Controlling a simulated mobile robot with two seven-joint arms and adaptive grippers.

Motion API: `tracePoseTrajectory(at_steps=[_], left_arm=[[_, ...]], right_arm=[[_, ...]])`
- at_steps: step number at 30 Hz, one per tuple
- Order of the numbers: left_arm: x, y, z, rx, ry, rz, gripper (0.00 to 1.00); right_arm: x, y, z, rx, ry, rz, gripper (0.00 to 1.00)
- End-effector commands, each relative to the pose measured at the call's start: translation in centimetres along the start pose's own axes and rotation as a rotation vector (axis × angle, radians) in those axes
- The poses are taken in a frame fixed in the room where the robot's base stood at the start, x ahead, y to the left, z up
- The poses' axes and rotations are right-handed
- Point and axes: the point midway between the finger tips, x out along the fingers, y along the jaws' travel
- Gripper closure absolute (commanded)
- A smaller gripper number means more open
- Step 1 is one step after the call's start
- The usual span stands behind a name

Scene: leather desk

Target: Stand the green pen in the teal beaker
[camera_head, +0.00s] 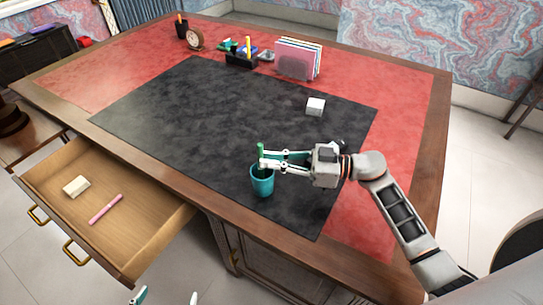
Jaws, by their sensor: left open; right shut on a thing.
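The teal beaker (262,184) stands upright on the black desk mat near the desk's front edge. My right gripper (264,160) is shut on the green pen (261,149), right over the beaker's mouth. The pen is upright. Its top shows above the fingers, and its lower part is hidden by the fingers and the beaker, so I cannot tell how deep it reaches. My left gripper (166,297) is open and empty at the bottom edge of the view, in front of the desk and away from the beaker; only its fingertips show.
An open drawer (150,222) at the left holds a pink pen (106,209) and a cream block (76,186). A white cube (315,106) sits on the black mat (200,130). A file holder (298,60), a pen organizer (240,60) and a clock (194,39) stand at the back. The mat's left part is clear.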

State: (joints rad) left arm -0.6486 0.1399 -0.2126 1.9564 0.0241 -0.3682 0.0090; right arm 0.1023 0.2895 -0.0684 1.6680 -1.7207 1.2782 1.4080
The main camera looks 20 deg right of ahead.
Motion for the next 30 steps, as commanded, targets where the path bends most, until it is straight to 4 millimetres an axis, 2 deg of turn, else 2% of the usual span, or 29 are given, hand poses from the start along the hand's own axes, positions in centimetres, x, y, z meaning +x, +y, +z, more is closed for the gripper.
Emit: tracePoseTrajectory(at_steps=[12, 13, 15, 25, 30], left_arm=[[0.0, -0.1, -0.4, 0.000, 0.008, -0.002, 0.13], [0.0, -0.1, -0.4, 0.000, 0.008, -0.002, 0.13], [0.0, -0.1, -0.4, 0.000, 0.009, -0.002, 0.13], [-0.1, -0.1, 0.0, 0.001, 0.002, -0.001, 0.13], [0.0, -0.1, -0.1, 0.001, 0.003, -0.001, 0.13]], right_arm=[[0.0, 0.0, 0.3, 0.000, 0.000, 0.000, 1.00], [0.0, 0.0, 0.3, 0.000, 0.000, 0.000, 0.85], [0.0, 0.0, 0.3, 0.000, 0.000, 0.000, 0.70], [-0.1, 0.0, 0.3, 0.000, 0.000, 0.000, 0.70], [-1.5, 0.0, 0.5, 0.001, -0.004, 0.001, 0.70]])
